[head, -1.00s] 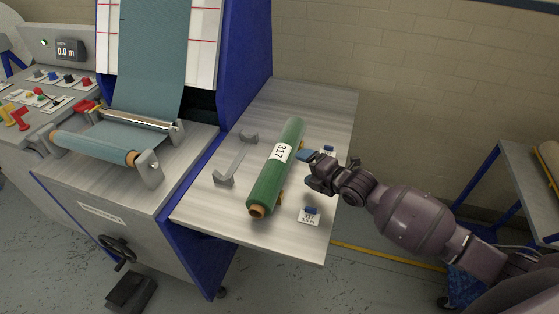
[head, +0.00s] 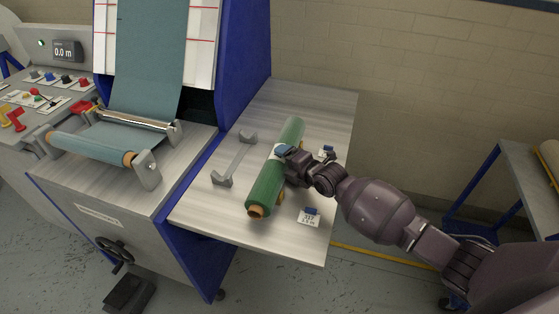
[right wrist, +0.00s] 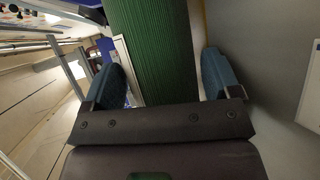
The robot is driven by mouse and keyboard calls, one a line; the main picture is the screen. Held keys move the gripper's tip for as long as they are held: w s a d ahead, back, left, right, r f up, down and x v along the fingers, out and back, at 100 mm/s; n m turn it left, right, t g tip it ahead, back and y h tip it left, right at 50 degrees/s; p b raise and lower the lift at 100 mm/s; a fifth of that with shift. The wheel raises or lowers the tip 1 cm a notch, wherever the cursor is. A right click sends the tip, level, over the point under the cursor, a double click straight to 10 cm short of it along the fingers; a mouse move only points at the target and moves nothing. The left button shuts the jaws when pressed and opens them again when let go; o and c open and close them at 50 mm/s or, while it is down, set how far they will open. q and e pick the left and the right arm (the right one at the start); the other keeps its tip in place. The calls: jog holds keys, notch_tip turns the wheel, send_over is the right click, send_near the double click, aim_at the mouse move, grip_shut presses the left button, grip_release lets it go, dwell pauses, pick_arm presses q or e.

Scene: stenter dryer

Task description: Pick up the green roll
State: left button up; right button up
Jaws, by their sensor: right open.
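The green roll (head: 266,188) lies on the metal side table, with its brown core (head: 256,211) showing at the near end. My right gripper (head: 283,152) is at the middle of the roll, over the spot where its white label was. In the right wrist view the green roll (right wrist: 152,50) runs between the two blue fingertips (right wrist: 160,78) of the open gripper, with a gap on the right side. Part of the label (right wrist: 124,62) shows beside the left finger. My left gripper is not in view.
The metal side table (head: 215,218) has free room around the roll. A grey bracket (head: 236,160) stands left of it. The machine with a teal fabric roll (head: 95,147) stands at left.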

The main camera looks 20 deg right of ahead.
jog(key=c, duration=0.8)
jog(key=shift+r, duration=0.1)
jog(key=shift+c, duration=0.9)
jog(key=shift+r, duration=0.1)
